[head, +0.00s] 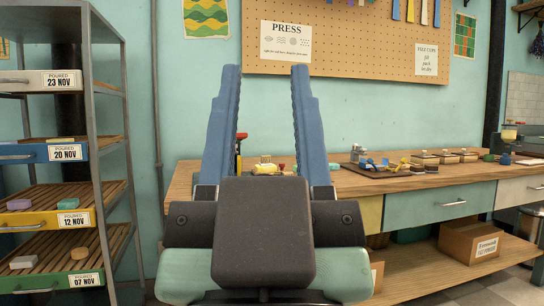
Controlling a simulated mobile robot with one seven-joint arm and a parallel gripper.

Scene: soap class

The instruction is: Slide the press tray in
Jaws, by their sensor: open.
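My gripper (266,72) is in the middle of the head view, raised, with its two blue fingers spread wide and nothing between them. Between and behind the fingers, on the wooden workbench (184,187), stand a red-topped upright piece (241,137) and a small yellow item (265,168). My gripper hides much of this part of the bench. I cannot tell whether the red-topped piece belongs to the press. No press tray can be made out with certainty. A sign reading PRESS (286,41) hangs on the pegboard above.
At left stands a metal rack (98,120) with dated trays, some bearing soap bars. Right on the bench are a dark tray (365,172) with blue and yellow pieces and several small boxes (426,160). A drawer (440,209) and cardboard box (470,241) are below.

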